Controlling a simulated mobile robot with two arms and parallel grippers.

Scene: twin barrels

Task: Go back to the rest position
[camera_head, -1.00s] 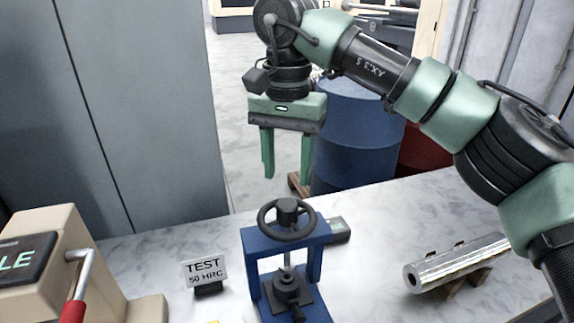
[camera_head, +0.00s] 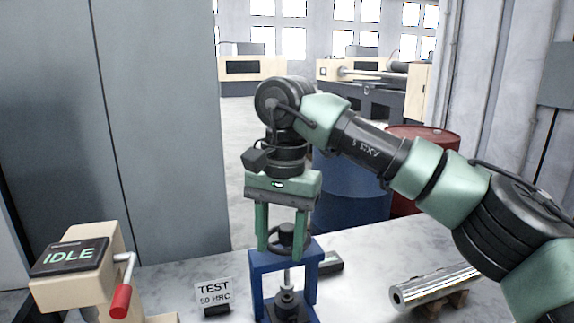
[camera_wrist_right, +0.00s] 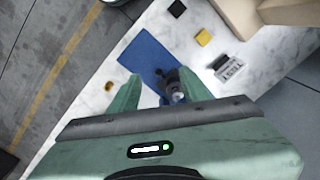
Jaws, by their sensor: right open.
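My right gripper (camera_head: 282,243) is open and empty in the head view, with its green fingers pointing down. In the picture its fingers overlap the black handwheel of the blue press (camera_head: 308,258); I cannot tell the distance between them from this view. My left gripper is not in view.
On the marble-topped table are a beige tester with an IDLE screen (camera_head: 70,255), a TEST 50 HRC sign (camera_head: 213,293) and a metal cylinder (camera_head: 437,287) on a wooden cradle. Blue (camera_head: 350,195) and red (camera_head: 425,143) drums stand behind. A grey cabinet (camera_head: 160,130) is at left.

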